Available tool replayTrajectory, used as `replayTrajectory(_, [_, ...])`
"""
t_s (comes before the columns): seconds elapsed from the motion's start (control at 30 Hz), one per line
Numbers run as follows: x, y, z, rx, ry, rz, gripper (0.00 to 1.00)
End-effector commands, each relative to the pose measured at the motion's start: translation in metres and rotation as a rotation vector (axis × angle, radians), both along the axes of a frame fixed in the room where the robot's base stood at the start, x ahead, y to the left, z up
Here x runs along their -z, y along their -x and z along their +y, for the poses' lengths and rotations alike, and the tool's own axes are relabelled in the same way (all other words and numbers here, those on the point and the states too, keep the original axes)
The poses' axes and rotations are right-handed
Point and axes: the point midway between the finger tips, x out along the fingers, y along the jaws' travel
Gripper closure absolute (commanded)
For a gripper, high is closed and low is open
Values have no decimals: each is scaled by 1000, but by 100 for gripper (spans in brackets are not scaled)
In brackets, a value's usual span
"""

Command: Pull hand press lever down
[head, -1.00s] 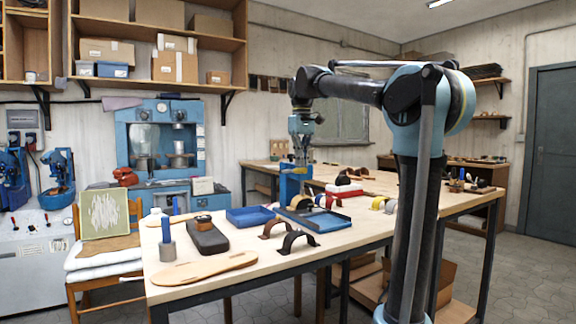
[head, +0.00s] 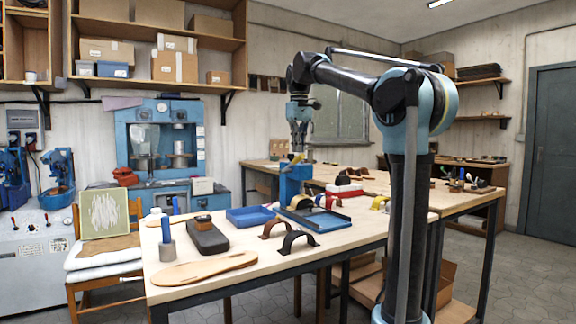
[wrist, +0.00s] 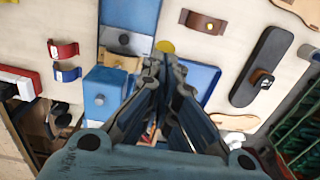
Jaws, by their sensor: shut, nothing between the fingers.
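The hand press (head: 291,183) is a blue upright block on the workbench. A yellow knob (head: 297,158), which looks like the end of its lever, shows at its top. In the wrist view the blue press (wrist: 104,92) is left of my fingers, and the yellow knob (wrist: 165,46) is just beyond the fingertips. My gripper (head: 299,149) is shut and empty, pointing down just above the press top. It also fills the lower middle of the wrist view (wrist: 163,66). My fingers hide part of the lever, and I cannot tell whether they touch it.
A blue tray (head: 340,222) is right of the press and another blue tray (head: 250,223) is left. Sandal straps (head: 298,241), a dark block (head: 207,238) and a tan sole (head: 205,268) lie nearer. A red-and-white item (head: 344,189) sits behind.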

Motion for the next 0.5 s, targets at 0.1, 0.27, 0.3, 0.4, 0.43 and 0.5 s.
replayTrajectory(0.1, [-12, -3, 2, 0, 0, 0, 100])
replayTrajectory(0.27, [-26, -7, 5, 0, 0, 0, 100])
replayTrajectory(0.3, [-30, -8, 5, 0, 0, 0, 100])
replayTrajectory(0.4, [-39, -10, 7, 0, 0, 0, 100])
replayTrajectory(0.43, [-42, -11, 7, 0, 0, 0, 100])
replayTrajectory(0.5, [-46, -12, 8, 0, 0, 0, 100])
